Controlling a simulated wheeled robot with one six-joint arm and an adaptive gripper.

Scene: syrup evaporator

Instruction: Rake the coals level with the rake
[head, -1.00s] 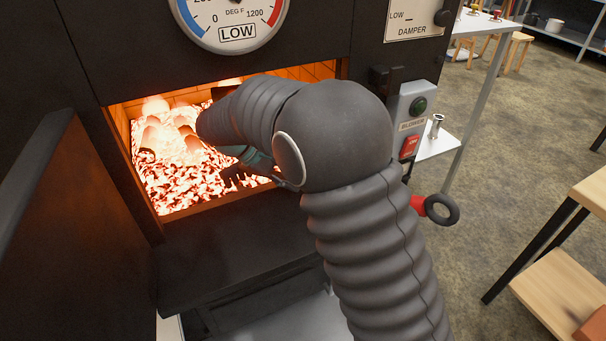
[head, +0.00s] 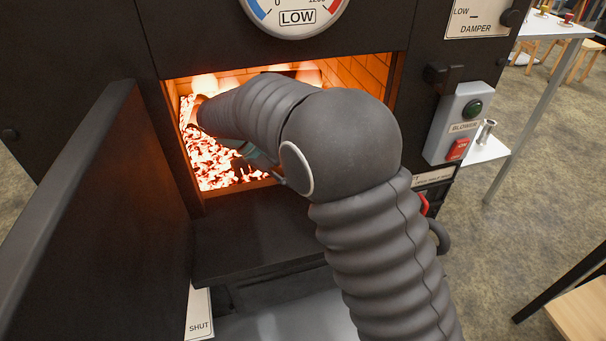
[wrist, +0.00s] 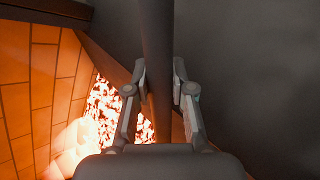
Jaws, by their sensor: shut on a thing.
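The dark rod of the rake (wrist: 157,30) runs up the wrist view between the two fingers of my gripper (wrist: 159,75), which are shut on it. In the head view, my gripper (head: 248,168) is at the firebox mouth, partly hidden behind my wrist. The glowing coals (head: 212,166) lie in the firebox, with white-hot patches at the back. They also show in the wrist view (wrist: 103,104), left of the rod. The rake's head is hidden. A dark ring (head: 440,236) and a red part show beside my arm; I cannot tell whether they belong to the rake.
The open firebox door (head: 75,220) stands at the left. A dark ledge (head: 250,235) lies below the opening. The brick wall (wrist: 40,85) is close at left in the wrist view. The blower switch box (head: 459,125) is right of the opening.

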